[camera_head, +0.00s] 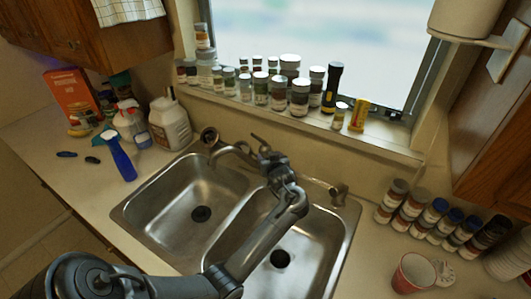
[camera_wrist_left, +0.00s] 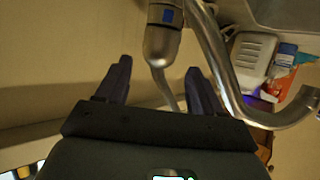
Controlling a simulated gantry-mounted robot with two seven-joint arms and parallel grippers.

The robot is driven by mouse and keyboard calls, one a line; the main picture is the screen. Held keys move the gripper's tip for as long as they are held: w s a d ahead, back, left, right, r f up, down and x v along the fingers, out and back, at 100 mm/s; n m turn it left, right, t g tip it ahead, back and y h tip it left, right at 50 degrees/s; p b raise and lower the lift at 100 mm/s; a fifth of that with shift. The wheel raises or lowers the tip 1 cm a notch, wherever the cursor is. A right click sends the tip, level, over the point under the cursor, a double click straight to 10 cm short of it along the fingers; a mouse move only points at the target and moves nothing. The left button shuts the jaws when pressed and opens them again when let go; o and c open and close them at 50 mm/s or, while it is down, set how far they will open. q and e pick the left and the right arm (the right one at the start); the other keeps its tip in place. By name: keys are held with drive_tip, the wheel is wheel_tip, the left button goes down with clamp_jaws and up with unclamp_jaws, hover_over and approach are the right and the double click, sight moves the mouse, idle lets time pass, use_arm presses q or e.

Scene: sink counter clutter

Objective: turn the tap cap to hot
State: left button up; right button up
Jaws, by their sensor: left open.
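The silver tap (camera_head: 231,152) stands behind the double sink, with its spout reaching over the left basin. In the left wrist view the tap cap (camera_wrist_left: 162,42) is a rounded metal piece with a small blue mark, and a thin lever runs down from it. My left gripper (camera_wrist_left: 159,68) is open, with one dark finger on each side of the cap and lever; visible gaps remain on both sides. In the head view my left gripper (camera_head: 266,158) is at the tap and hides most of its base and cap. My right gripper is not in view.
The curved spout (camera_wrist_left: 222,60) passes close to the right finger in the wrist view. Several jars (camera_head: 279,94) line the window sill behind the tap. A white jug (camera_head: 170,122) and a blue brush (camera_head: 120,157) are at left; a red cup (camera_head: 411,273) is at right.

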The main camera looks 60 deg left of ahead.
sight(265, 152)
use_arm(q)
drive_tip(key=x, duration=0.8)
drive_tip(key=shift+w+a+f, duration=0.1)
drive_tip(key=shift+a, duration=0.2)
drive_tip(key=c, duration=0.7)
drive_tip(key=shift+m+t+h+p, duration=0.3)
drive_tip(key=shift+m+t, duration=0.2)
drive_tip(key=shift+m+t+h, duration=0.4)
drive_tip(key=shift+m+t, duration=0.4)
drive_tip(key=shift+t, duration=0.3)
drive_tip(key=o, duration=0.7)
